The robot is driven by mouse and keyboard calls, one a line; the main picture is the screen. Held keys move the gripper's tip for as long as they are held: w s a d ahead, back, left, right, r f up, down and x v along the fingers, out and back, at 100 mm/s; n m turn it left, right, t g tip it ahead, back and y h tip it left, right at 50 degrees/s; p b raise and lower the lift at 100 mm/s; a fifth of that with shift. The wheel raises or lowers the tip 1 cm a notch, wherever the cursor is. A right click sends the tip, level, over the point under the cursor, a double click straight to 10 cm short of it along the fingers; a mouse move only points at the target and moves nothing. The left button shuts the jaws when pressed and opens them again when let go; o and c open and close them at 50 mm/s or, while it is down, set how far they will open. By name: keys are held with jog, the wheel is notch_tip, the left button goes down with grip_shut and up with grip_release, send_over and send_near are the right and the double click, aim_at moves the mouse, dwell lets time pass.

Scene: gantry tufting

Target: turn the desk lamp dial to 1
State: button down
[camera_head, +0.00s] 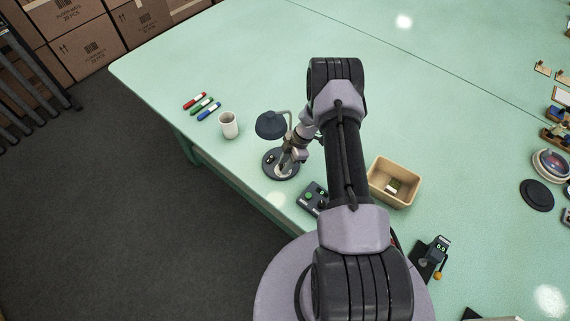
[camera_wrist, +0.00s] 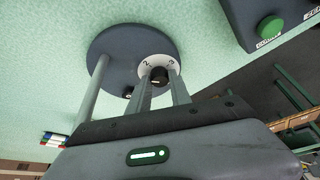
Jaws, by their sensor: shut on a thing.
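The desk lamp has a dark blue-grey shade (camera_head: 271,124) over a round dark base (camera_head: 268,164) near the table's front edge. In the wrist view the lamp base (camera_wrist: 112,45) carries a white dial plate (camera_wrist: 153,62) with the numbers 2 and 3 visible. The dark dial knob (camera_wrist: 159,76) sits at its middle, between my fingertips. My gripper (camera_wrist: 160,84) is shut on the knob. Other marks on the plate are hidden by the fingers. Which number the knob points at cannot be told.
A white mug (camera_head: 229,125) and red, green and blue markers (camera_head: 202,107) lie left of the lamp. A dark box with a green button (camera_head: 311,196) stands close on the right. A tan bin (camera_head: 393,182) is farther right. The table behind the lamp is clear.

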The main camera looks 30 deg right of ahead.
jog(key=c, duration=1.2)
grip_release()
jog(key=shift+o, duration=0.2)
jog(key=p+v, duration=0.2)
jog(key=v, duration=1.5)
jog(key=shift+r, duration=0.2)
